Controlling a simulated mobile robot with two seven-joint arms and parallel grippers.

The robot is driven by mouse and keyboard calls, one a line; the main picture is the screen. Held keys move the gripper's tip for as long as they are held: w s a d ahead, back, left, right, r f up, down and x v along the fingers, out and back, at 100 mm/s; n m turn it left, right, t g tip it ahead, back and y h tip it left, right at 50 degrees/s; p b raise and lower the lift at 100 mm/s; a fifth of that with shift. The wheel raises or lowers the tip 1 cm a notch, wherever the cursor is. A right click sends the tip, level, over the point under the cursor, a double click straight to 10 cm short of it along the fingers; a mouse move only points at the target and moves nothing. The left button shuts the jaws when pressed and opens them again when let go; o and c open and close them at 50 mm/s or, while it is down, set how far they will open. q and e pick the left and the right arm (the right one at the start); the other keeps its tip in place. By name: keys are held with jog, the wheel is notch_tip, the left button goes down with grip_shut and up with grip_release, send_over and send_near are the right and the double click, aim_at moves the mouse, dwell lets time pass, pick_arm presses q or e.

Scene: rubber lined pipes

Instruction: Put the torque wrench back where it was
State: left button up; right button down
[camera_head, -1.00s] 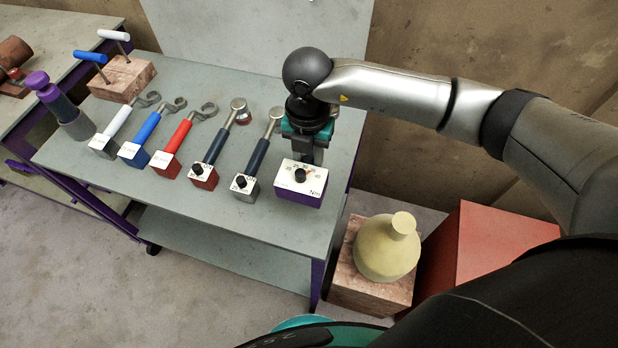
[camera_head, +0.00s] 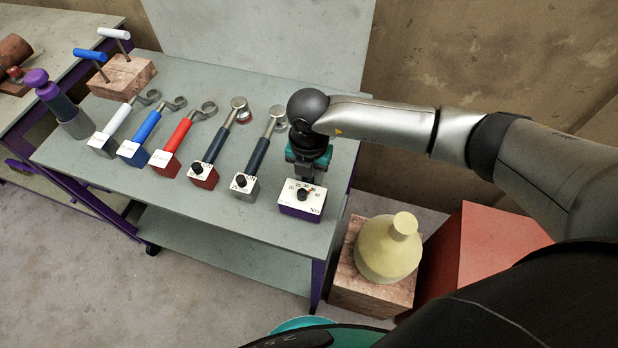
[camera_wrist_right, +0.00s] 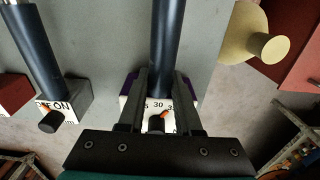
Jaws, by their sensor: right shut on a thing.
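My right gripper (camera_head: 308,168) is shut on the dark handle of a torque wrench (camera_head: 302,199) with a purple block and a white dial face. The block shows just in front of the gripper near the table's front right corner. In the right wrist view the fingers (camera_wrist_right: 163,78) sit on both sides of the dark handle (camera_wrist_right: 168,40), behind the dial. I cannot tell whether the block touches the table. In the head view, the gripper and arm hide the wrench's head end. My left gripper is not in view.
Two similar dark-handled wrenches, with a grey block (camera_head: 243,189) and a red block (camera_head: 204,176), lie to the left. Red (camera_head: 178,136), blue (camera_head: 147,128) and white (camera_head: 117,122) wrenches lie further left on the grey table (camera_head: 200,215). A yellow vase (camera_head: 385,255) stands right of the table.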

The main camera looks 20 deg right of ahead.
jog(key=c, duration=0.6)
grip_release()
notch_tip(320, 180, up, 15)
jog(key=p, duration=0.1)
